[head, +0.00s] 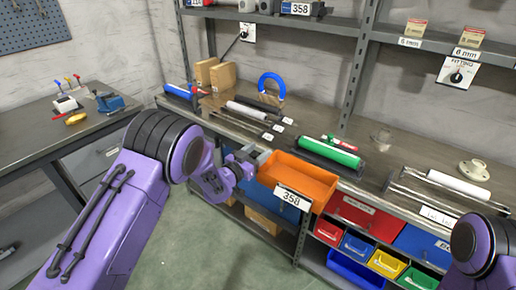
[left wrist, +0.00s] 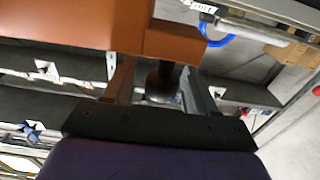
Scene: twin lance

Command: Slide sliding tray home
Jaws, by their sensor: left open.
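The orange sliding tray (head: 305,178) with a white 358 label on its front sticks out from the shelf edge in the head view. In the left wrist view its orange wall (left wrist: 175,42) fills the top left. My left gripper (head: 248,160) is at the tray's left end, close against it. In the left wrist view the jaws (left wrist: 160,85) stand open on either side of a dark post-like part below the tray. I cannot tell whether they touch it. My right gripper is out of view; only a purple part of my right arm shows at the right edge.
The shelf (head: 390,165) carries a green roll (head: 330,150), white rolls and a blue ring (head: 271,86). Red and blue drawers and small coloured bins (head: 387,263) sit below, right of the tray. A workbench (head: 30,135) stands at left. Open floor lies in front.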

